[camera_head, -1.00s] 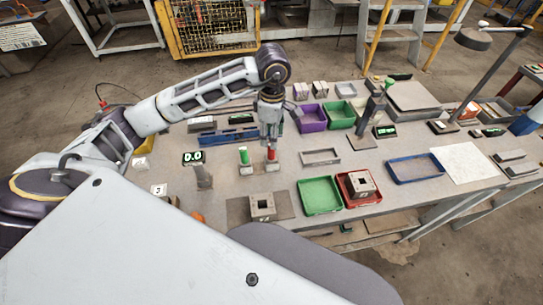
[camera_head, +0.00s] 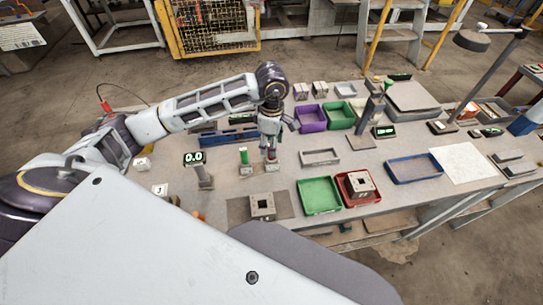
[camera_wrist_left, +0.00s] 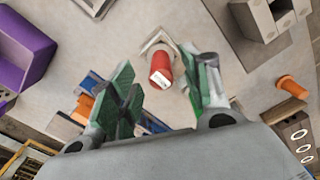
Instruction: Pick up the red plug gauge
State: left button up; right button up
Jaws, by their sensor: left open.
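The red plug gauge (camera_wrist_left: 161,72) stands upright in a small metal holder (camera_wrist_left: 158,40) in the left wrist view. My left gripper (camera_wrist_left: 165,90) is open, pointing down, with its green-padded fingers on either side of the red gauge. In the head view my left gripper (camera_head: 271,152) is right over the gauge's holder (camera_head: 272,166), and its fingers mostly hide the red gauge. A green plug gauge (camera_head: 244,156) stands in its own holder just left of it. My right gripper is not in view.
A green tray (camera_head: 320,209), a red tray (camera_head: 342,200) holding a hollow block (camera_head: 360,184), and another hollow block (camera_head: 262,206) lie nearer. A digital display (camera_head: 194,158) stands left. Purple (camera_head: 311,127) and blue (camera_head: 390,180) trays lie beyond and right.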

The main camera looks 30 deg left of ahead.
pick_arm(q)
jog(key=shift+f+p, duration=0.3)
jog(key=shift+f, duration=1.3)
grip_shut()
